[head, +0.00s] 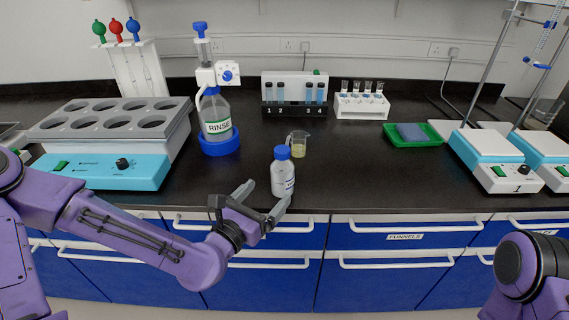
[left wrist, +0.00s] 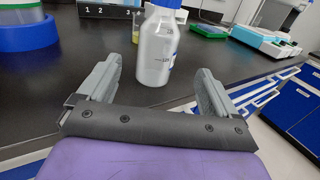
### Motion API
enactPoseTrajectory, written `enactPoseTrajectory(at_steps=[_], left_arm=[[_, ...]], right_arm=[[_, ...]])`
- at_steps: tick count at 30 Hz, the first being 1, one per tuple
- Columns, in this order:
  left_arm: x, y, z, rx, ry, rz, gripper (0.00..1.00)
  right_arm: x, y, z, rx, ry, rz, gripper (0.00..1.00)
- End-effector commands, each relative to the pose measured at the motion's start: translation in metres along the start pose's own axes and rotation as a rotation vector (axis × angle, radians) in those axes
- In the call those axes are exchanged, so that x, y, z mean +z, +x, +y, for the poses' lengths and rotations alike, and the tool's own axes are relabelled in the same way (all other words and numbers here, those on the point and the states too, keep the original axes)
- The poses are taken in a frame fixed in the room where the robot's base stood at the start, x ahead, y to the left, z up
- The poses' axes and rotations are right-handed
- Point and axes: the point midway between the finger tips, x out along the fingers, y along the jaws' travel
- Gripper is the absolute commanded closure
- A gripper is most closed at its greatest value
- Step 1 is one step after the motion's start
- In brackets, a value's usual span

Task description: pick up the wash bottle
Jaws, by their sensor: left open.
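A clear bottle with a blue cap (head: 283,178), which I take for the wash bottle, stands upright near the front edge of the black bench. It also shows in the left wrist view (left wrist: 156,50), with marks and part of a label on its side. My left gripper (head: 262,200) is open and empty at the bench edge, just in front and to the left of the bottle. In the left wrist view its two fingers (left wrist: 155,82) point toward the bottle, which shows between them, beyond the tips. My right gripper is out of view.
A small beaker (head: 299,146) with yellowish liquid stands just behind the bottle. The RINSE dispenser bottle (head: 216,115) stands on a blue base, back left. A blue heating block (head: 100,172) is at left. A green tray (head: 413,141) lies at right. Bench right of the bottle is clear.

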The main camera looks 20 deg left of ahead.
Motion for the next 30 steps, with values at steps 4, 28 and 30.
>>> enactPoseTrajectory(at_steps=[4, 28, 30], left_arm=[[-0.009, 0.018, 0.003, 0.005, 0.004, -0.007, 0.08], [-0.006, 0.101, 0.009, 0.013, 0.002, 0.003, 0.08], [-0.005, 0.101, 0.009, 0.013, 0.002, 0.003, 0.3]], right_arm=[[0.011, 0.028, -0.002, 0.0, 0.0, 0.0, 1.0], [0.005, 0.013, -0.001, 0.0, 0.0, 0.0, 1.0], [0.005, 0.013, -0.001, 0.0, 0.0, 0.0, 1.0]])
